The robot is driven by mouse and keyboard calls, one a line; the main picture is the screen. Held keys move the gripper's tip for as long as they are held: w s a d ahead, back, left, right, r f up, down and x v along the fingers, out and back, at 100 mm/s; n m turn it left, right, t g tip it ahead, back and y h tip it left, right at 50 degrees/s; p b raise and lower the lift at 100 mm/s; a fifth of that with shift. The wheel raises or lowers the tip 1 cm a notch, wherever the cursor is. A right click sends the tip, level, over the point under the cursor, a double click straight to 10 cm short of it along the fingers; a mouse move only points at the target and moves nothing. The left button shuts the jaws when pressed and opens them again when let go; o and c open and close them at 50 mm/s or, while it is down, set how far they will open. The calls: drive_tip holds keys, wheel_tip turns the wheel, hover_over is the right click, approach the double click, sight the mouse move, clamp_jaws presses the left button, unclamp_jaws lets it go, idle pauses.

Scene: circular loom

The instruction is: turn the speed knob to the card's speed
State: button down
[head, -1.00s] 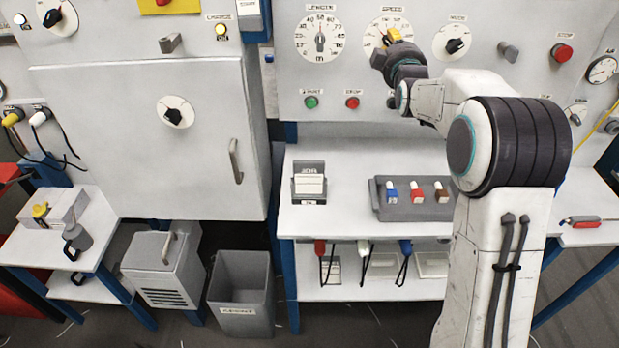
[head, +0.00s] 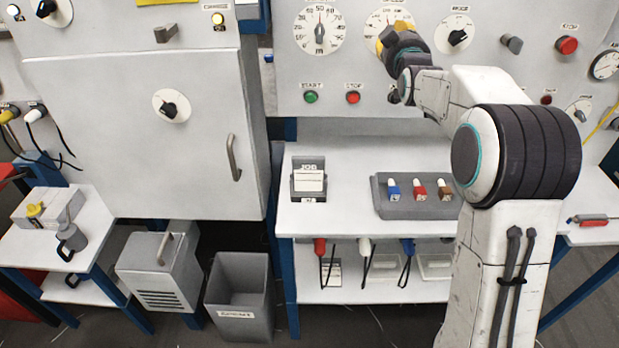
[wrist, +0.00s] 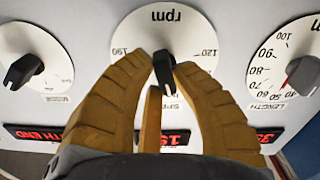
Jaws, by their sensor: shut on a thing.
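The speed dial (head: 376,20) is a white disc on the grey panel, partly hidden by my gripper in the head view. In the wrist view, upside down, the dial (wrist: 135,32) reads "rpm", with 190 on the left and 120 on the right. Its dark speed knob (wrist: 163,66) stands at the dial's middle. My gripper (wrist: 163,78) has its yellow fingers shut on the knob, one on each side. The job card (head: 310,181) stands in a dark holder on the table; its writing is too small to read.
The length dial (head: 319,32) and another dial with a black knob (head: 456,34) flank the speed dial. A green start button (head: 311,97) and red stop button (head: 353,97) sit below. Red displays (wrist: 176,139) are partly hidden by my fingers.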

drive_tip(key=c, duration=1.5)
unclamp_jaws()
drive_tip(key=shift+a+f, duration=0.25)
drive_tip(key=shift+f, duration=0.1)
drive_tip(key=shift+o, duration=1.4)
drive_tip(key=shift+w+a+r, duration=0.1)
drive_tip(key=shift+a, duration=0.15)
drive_tip(key=s+b, duration=0.6)
drive_tip(key=s, duration=0.1)
drive_tip(key=shift+d+r, duration=0.2)
drive_tip(key=shift+d, duration=0.05)
drive_tip(key=shift+c, duration=0.3)
